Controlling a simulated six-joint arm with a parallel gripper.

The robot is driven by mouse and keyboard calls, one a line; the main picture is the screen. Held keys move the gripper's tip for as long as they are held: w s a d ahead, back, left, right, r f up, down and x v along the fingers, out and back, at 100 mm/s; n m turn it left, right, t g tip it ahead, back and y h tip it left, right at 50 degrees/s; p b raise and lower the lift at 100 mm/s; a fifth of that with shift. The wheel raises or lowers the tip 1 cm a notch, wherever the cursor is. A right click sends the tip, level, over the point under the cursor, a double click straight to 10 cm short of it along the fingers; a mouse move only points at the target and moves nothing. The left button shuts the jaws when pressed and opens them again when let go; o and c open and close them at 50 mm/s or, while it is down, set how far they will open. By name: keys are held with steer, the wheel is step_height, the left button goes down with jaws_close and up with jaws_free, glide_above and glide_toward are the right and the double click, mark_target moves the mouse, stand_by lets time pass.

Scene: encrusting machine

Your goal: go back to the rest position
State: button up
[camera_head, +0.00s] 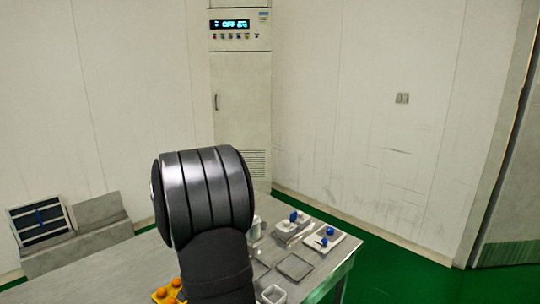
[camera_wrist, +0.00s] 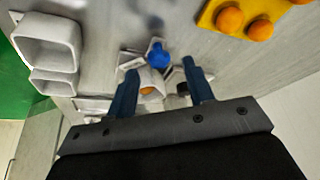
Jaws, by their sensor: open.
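My gripper (camera_wrist: 159,67) shows in the wrist view with its two blue fingers spread apart. No object is held between them. Beyond the fingers a blue knob (camera_wrist: 158,56) and a white piece with an orange item inside show, apart from the fingers as far as I can tell. In the head view my dark arm stands in the middle foreground and hides the gripper and part of the table.
The metal table (camera_head: 110,272) carries a yellow tray (camera_head: 160,296) with orange balls, which also shows in the wrist view (camera_wrist: 228,30). White containers (camera_head: 272,294) and blue-knobbed parts (camera_head: 322,242) stand at right. A tall cabinet (camera_head: 240,110) with a lit display stands behind.

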steer(key=shift+x, duration=1.6)
steer(key=shift+r, duration=0.15)
steer(key=v, duration=1.8)
steer(key=x, duration=1.8)
steer(key=shift+w+d, duration=0.75)
steer(key=shift+w, duration=0.05)
steer(key=shift+o, duration=0.4)
